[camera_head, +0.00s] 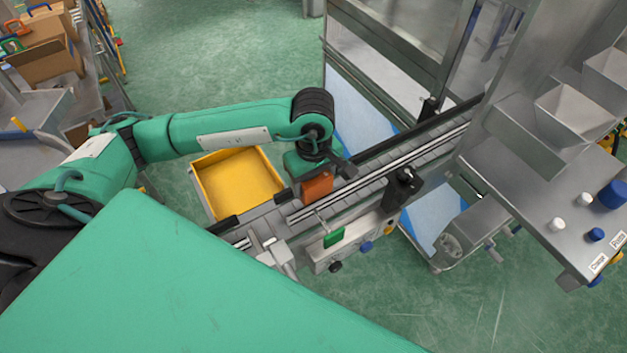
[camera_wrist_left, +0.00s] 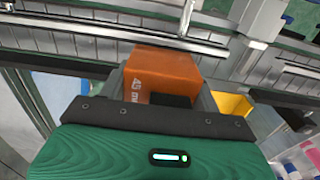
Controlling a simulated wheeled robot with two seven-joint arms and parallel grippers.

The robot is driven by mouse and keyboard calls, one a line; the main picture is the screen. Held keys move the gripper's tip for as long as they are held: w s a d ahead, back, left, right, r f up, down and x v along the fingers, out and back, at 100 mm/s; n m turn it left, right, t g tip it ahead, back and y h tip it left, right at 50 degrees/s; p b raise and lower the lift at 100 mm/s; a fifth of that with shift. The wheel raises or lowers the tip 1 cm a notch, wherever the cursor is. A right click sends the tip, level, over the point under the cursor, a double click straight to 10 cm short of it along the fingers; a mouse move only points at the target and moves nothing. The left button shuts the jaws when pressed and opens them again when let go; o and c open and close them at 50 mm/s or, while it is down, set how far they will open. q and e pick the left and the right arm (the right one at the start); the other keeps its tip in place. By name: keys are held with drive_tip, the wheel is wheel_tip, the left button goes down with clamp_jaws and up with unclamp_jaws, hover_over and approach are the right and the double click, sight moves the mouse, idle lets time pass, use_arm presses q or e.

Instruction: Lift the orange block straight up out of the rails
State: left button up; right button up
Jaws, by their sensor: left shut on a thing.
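The orange block (camera_head: 317,187) is at the conveyor (camera_head: 345,190), by the gap between its rails, in the head view. In the left wrist view the orange block (camera_wrist_left: 163,72) has pale lettering on its face and looks upright. My left gripper (camera_head: 318,175) is over the conveyor and shut on the block. In the left wrist view the fingers of my left gripper (camera_wrist_left: 165,98) stand on either side of the block. The block's lower part is hidden, so I cannot tell whether it touches the belt. My right gripper does not show.
A yellow bin (camera_head: 237,182) stands left of the conveyor. A metal rail (camera_wrist_left: 120,35) runs close beyond the block. A black bracket (camera_head: 403,182) and a control box (camera_head: 350,245) sit on the conveyor's near side. A steel machine (camera_head: 545,190) stands at the right.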

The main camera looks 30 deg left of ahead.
use_arm(q)
drive_tip(key=shift+r+p, duration=0.55)
drive_tip(key=shift+r, duration=1.45)
